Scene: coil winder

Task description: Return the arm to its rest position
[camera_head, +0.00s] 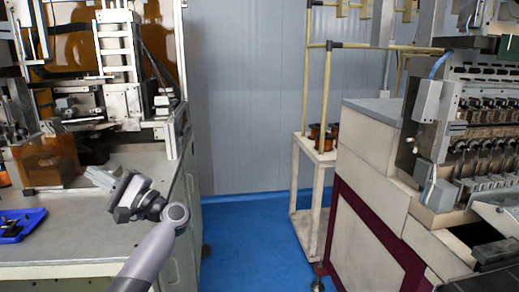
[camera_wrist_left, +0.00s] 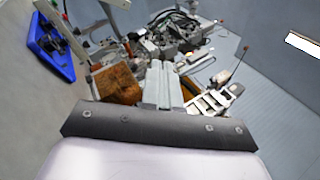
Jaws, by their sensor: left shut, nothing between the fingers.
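My left gripper (camera_head: 97,176) is held above the front part of the grey workbench (camera_head: 120,216) on the left, at the end of my grey arm. Its jaws point left, toward the machine. In the left wrist view the two fingers (camera_wrist_left: 161,70) lie side by side with no gap, shut and empty. My right gripper is in neither view.
A blue tray (camera_head: 22,226) with dark parts lies on the bench's left. The coil machine (camera_head: 120,60) rises at the back.

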